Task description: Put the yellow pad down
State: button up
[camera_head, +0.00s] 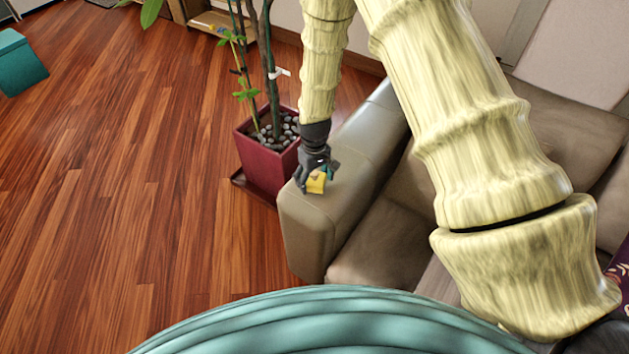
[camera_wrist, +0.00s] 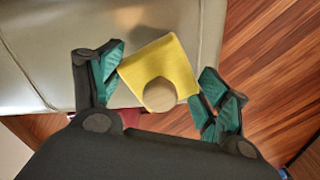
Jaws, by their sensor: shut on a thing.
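The yellow pad (camera_head: 317,183) is at my gripper (camera_head: 316,175), over the arm of the beige sofa (camera_head: 340,200). In the wrist view the yellow pad (camera_wrist: 172,72) lies between the two teal-padded fingers of my gripper (camera_wrist: 158,88), which is shut on it. A round tan knob (camera_wrist: 160,95) shows on the pad's near side. The sofa arm (camera_wrist: 50,45) fills the upper left behind the pad in the wrist view. I cannot tell whether the pad touches the sofa arm.
A dark red square planter (camera_head: 268,160) with pebbles and a plant stands just left of the sofa arm. The wooden floor (camera_head: 120,180) is clear on the left. A teal object (camera_head: 18,62) is at the far left.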

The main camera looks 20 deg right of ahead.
aim_at(315, 173)
jog(key=shift+f+p, duration=0.4)
jog(key=shift+f, duration=0.85)
jog(key=shift+f, duration=0.2)
jog(key=o, duration=1.1)
jog(key=shift+c, duration=0.2)
jog(key=shift+r, duration=0.15)
jog(key=shift+r+b, duration=1.8)
jog(key=shift+r, duration=4.25)
